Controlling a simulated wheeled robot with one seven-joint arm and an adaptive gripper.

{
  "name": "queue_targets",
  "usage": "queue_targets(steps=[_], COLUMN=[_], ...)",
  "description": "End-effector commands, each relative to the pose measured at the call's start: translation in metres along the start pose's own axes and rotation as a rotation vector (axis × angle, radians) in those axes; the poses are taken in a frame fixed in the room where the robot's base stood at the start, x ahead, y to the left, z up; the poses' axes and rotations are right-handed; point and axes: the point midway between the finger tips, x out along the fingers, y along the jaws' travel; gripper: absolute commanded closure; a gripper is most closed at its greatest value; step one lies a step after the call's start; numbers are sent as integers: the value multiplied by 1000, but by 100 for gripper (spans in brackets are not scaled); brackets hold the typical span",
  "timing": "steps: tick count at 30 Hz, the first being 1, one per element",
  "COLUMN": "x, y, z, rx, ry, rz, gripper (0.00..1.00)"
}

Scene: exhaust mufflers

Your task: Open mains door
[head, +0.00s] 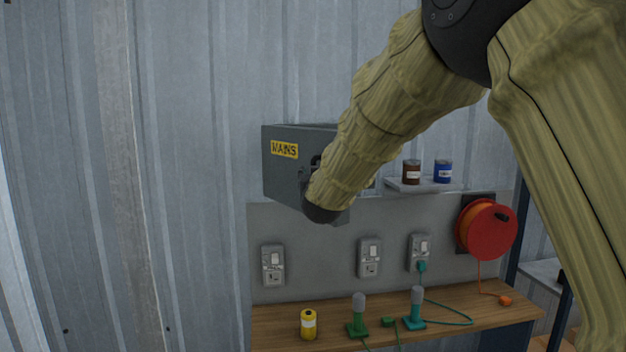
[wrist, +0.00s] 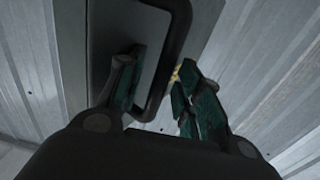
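The grey mains box (head: 285,180) hangs on the corrugated wall in the head view, with a yellow label (head: 285,149) reading MAINS on its face. My arm covers its right part, so I cannot tell from there whether the door is ajar. In the wrist view a dark looped handle (wrist: 178,50) stands out from a grey surface. My gripper (wrist: 160,62) is open, with its fingers apart on either side of the handle's bar. The left finger is inside the loop and the right finger outside it. A gap shows between the left finger and the bar.
Below the box is a panel with several sockets (head: 370,258). A wooden bench (head: 275,325) holds a yellow can (head: 308,324) and green plugs and leads. At right are a small shelf (head: 425,185) with two cans and a red cable reel (head: 487,231). The wall left of the box is clear.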

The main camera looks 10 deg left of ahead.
Motion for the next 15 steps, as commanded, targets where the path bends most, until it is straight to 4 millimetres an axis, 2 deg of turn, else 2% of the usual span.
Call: queue_targets(steps=[10,15], x=[-4,-24], y=[-1,-1], z=[1,0], rx=[1,0], ry=[-2,-2], rz=[-1,-1], gripper=[65,65])
